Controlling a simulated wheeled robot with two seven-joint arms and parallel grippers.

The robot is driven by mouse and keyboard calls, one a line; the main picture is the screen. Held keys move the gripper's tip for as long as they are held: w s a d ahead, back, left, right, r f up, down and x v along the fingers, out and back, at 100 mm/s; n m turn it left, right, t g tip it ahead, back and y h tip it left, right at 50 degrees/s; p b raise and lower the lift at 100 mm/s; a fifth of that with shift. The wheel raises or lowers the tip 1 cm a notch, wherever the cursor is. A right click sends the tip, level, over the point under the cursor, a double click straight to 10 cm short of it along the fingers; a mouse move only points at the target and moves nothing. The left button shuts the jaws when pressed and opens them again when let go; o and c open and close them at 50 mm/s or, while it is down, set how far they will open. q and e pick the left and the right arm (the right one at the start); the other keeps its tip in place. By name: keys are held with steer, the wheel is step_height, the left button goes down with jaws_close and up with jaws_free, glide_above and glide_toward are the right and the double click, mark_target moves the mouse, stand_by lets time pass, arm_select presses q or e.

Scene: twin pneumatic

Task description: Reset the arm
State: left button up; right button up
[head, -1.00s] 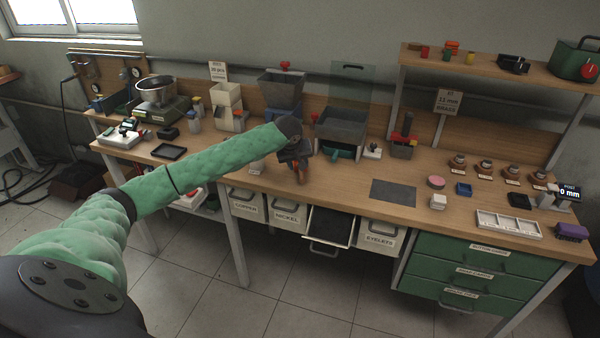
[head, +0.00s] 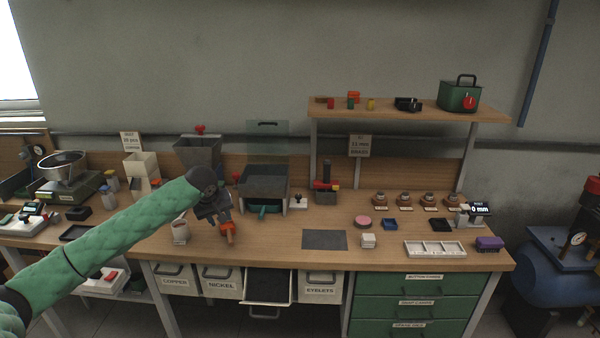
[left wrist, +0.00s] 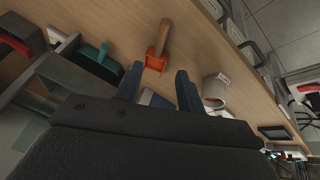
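My left arm (head: 110,238) reaches over the bench from the left. My left gripper (head: 226,222) is over the front part of the worktop, left of the dark mat. In the left wrist view its two dark fingers (left wrist: 160,82) stand apart with nothing clamped between them. An orange tool with a wooden handle (left wrist: 158,52) lies just beyond the fingertips; its orange part also shows below the gripper in the head view (head: 229,236). A white cup (left wrist: 215,88) is beside the fingers. My right gripper is in neither view.
The wooden bench (head: 385,258) carries a dark mat (head: 325,240), a white divided tray (head: 435,249) and a purple block (head: 489,243). A hopper (head: 197,153) and grey bin (head: 264,181) stand behind my gripper. An open drawer (head: 265,287) juts out below. A shelf (head: 400,112) overhangs the right.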

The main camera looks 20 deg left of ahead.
arm_select(q)
steer(key=s+d+f+m+h, duration=0.1)
steer(key=s+d+f+m, duration=0.2)
steer(key=s+d+f, duration=0.7)
steer(key=s+d+f+m+h, duration=0.1)
steer(key=s+d+f+m, duration=0.3)
steer(key=s+d+f, duration=0.6)
steer(key=s+d+f+m+g, duration=0.1)
steer(key=s+d, duration=0.2)
steer(key=s, duration=0.9)
steer(key=s+d+f+m, duration=0.15)
steer(key=s+d, duration=0.25)
steer(key=s, duration=0.8)
steer(key=s+d+f+g, duration=0.1)
steer(key=s+f, duration=0.1)
steer(key=f, duration=1.6)
steer(key=s+d+f+g, duration=0.1)
steer(key=s+d+f, duration=0.1)
steer(key=f, duration=1.7)
steer(key=shift+s+d+g, duration=0.3)
steer(key=shift+s, duration=0.35)
